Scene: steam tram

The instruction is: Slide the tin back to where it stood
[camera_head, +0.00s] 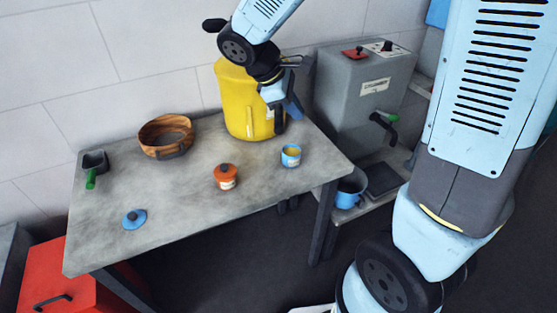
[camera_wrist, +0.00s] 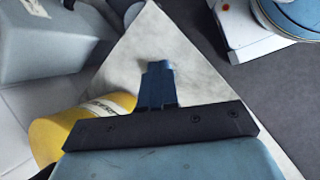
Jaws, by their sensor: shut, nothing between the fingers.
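A blue lid (camera_head: 134,219) lies at the front left. My gripper (camera_head: 292,110) is shut and empty, pointing down beside the right side of a tall yellow canister (camera_head: 235,95), above and behind the blue tin. In the wrist view the shut fingers (camera_wrist: 157,75) point over bare table, and neither small tin shows there.
A wooden bowl (camera_head: 153,149) and a dark scoop with a green handle (camera_head: 92,165) stand on the table's left. A grey machine (camera_head: 345,95) is beyond its right end. A blue mug (camera_head: 349,190) sits on a lower shelf. The table's middle front is clear.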

